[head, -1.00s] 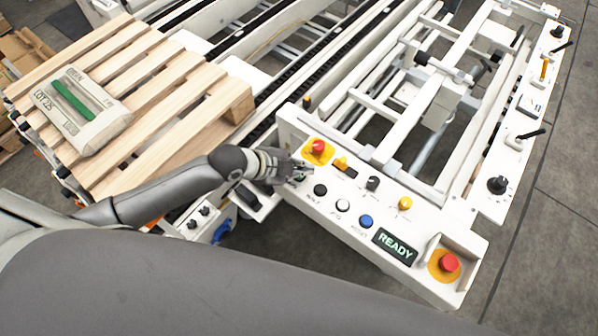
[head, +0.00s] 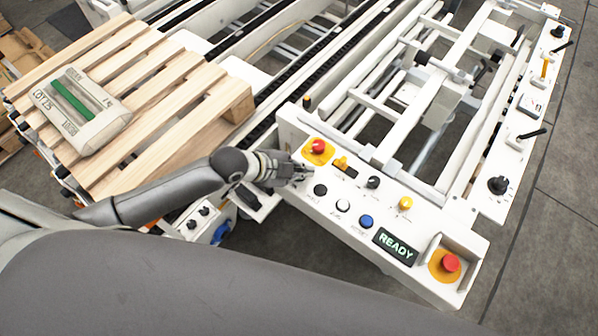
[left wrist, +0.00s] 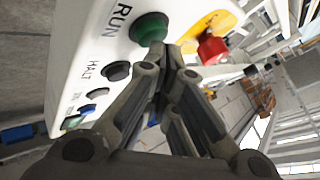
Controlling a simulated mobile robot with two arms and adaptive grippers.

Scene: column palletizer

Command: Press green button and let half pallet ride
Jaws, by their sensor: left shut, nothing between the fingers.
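My left gripper (head: 300,173) is shut and empty at the left edge of the white control panel (head: 330,212). It hides the green button in the head view. In the left wrist view, the green button (left wrist: 150,28), beside the word RUN, lies just beyond my shut fingertips (left wrist: 165,58); I cannot tell whether they touch it. The wooden pallet (head: 168,84) rests at the left of the conveyor, with a white bag (head: 98,122) with a green stripe on it. The panel display (head: 396,246) reads READY. My right gripper is not in view.
A red mushroom button (head: 318,146) on a yellow plate sits close above my gripper. Black (head: 320,190), white (head: 343,206) and blue (head: 366,222) buttons line the panel. Another red button (head: 450,263) is at its right end. Dark conveyor chains (head: 300,75) run behind.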

